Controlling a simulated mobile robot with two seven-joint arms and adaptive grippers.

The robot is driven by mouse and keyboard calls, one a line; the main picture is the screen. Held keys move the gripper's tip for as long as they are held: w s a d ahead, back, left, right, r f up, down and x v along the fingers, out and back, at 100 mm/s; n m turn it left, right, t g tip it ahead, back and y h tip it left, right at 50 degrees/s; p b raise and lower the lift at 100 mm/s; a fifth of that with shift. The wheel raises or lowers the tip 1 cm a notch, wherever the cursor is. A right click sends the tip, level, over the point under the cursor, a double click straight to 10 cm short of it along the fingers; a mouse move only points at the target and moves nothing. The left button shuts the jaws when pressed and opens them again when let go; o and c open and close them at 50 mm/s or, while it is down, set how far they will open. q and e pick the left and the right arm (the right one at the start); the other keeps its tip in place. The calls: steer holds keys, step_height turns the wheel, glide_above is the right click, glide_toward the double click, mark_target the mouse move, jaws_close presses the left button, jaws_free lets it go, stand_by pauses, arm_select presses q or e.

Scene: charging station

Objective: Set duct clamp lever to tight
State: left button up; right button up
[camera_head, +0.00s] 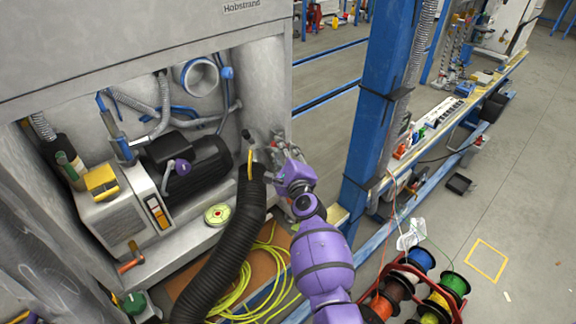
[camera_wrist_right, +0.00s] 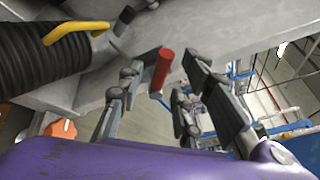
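A yellow lever (camera_head: 250,164) sits at the upper end of the thick black corrugated duct (camera_head: 234,230). In the right wrist view the yellow lever (camera_wrist_right: 75,30) lies across the duct's end (camera_wrist_right: 45,62), left of my fingers. My right gripper (camera_head: 280,150) is just right of the duct end, by the cabinet's right edge. It is open in the wrist view (camera_wrist_right: 158,76), its fingers apart. A red handle (camera_wrist_right: 162,70) shows in the gap between them; I cannot tell if either finger touches it. My left gripper is not in view.
The open cabinet bay holds a black motor (camera_head: 190,165), grey hoses and a round duct opening (camera_head: 200,77). A blue post (camera_head: 378,100) stands right of my arm. Yellow cable (camera_head: 240,285) lies below, and cable reels (camera_head: 425,285) stand at lower right.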

steer(key=v, duration=0.8)
